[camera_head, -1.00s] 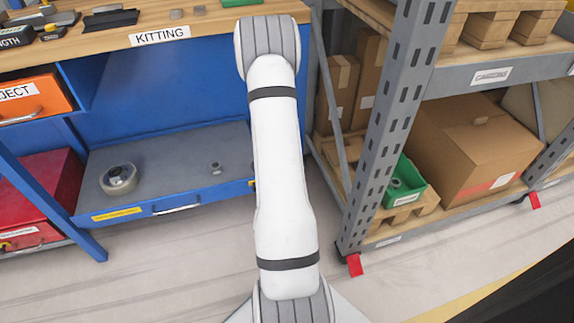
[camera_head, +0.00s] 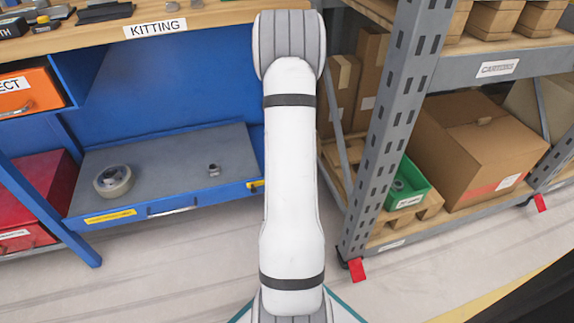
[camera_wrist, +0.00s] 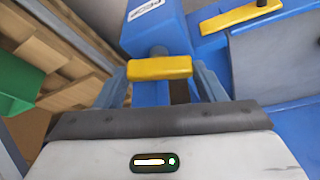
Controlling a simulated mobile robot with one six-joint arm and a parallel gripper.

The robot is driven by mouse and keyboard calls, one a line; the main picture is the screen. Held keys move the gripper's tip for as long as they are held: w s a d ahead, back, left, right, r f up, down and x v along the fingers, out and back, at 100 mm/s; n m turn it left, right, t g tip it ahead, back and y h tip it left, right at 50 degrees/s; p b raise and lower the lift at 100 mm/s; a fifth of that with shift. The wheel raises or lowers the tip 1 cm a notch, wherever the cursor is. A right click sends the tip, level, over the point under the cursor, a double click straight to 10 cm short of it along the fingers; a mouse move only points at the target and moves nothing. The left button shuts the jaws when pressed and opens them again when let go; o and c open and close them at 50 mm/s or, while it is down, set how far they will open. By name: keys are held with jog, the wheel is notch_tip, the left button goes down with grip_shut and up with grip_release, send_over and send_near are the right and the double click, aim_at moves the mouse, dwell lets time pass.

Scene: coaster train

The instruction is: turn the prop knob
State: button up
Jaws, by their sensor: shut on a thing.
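The prop knob (camera_wrist: 160,68) is a yellow bar on a short grey stem, in front of a blue block (camera_wrist: 155,28) with a white label that is only partly legible. It lies between the two blue-grey fingers of my gripper (camera_wrist: 160,82) in the wrist view, and the gripper is shut on it. The bar looks nearly level in that picture. In the head view my own white arm hides the gripper. A small yellow patch (camera_head: 256,186) shows beside the arm at the drawer's right end; I cannot tell if it is the knob.
A blue bench with a KITTING label (camera_head: 155,28) has a lower drawer (camera_head: 180,207) holding a tape roll (camera_head: 113,181). A grey rack (camera_head: 398,130) with cartons and a green bin (camera_head: 408,188) stands close on the right. Another yellow part (camera_wrist: 240,16) is at upper right in the wrist view.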

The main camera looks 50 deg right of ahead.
jog(key=n+p, duration=0.1)
jog(key=r+p, duration=0.1)
jog(key=shift+w+n+t+p, duration=0.2)
jog(key=shift+n+t+p, duration=0.1)
jog(key=shift+n+p, duration=0.1)
jog(key=n+y+p, duration=0.1)
jog(key=n+p, duration=0.2)
jog(key=p, duration=0.3)
jog(key=shift+d+r+t, duration=0.1)
jog(key=shift+t, duration=0.2)
jog(key=n+y+p, duration=0.1)
jog(key=n+p, duration=0.1)
jog(key=p, duration=0.4)
jog(key=shift+f, duration=0.2)
jog(key=shift+f+p, duration=0.1)
jog(key=shift+p, duration=0.2)
jog(key=shift+f+n, duration=0.2)
jog(key=shift+n, duration=0.2)
jog(key=shift+s, duration=0.1)
jog(key=o, duration=1)
jog(key=shift+s, duration=0.1)
jog(key=shift+d+p, duration=0.1)
jog(key=shift+p, duration=0.2)
